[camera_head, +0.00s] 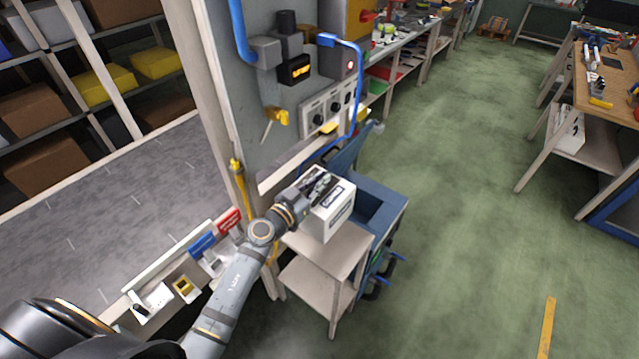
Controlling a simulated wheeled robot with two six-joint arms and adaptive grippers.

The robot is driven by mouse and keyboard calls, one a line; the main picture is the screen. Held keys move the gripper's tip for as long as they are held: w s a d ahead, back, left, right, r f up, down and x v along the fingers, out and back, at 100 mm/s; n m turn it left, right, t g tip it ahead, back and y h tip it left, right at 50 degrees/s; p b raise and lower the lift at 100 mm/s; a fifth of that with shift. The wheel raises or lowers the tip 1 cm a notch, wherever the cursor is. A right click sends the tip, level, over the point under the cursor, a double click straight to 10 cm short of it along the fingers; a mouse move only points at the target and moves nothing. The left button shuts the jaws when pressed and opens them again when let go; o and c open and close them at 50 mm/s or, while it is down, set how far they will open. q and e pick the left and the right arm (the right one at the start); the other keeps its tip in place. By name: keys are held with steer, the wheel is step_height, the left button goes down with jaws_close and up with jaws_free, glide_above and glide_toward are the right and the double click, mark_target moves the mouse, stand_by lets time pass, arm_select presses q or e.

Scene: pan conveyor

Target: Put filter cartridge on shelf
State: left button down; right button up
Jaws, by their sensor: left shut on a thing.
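The filter cartridge looks like a white box (330,218) with dark printed labels on its top and front. My left gripper (322,187) is at its top left edge and is shut on it; the fingers partly cover the top. The box is at the upper level of a small pale shelf stand (350,249), over its left part. I cannot tell whether its underside touches the board. My right gripper is not in view.
A blue cart (385,205) stands right behind the shelf stand. A grey panel with a blue hose (350,45) rises behind it. Storage shelves with boxes (50,165) are at left. A workbench (605,85) is at far right.

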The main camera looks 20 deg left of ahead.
arm_select(q)
steer(key=shift+r, duration=0.55)
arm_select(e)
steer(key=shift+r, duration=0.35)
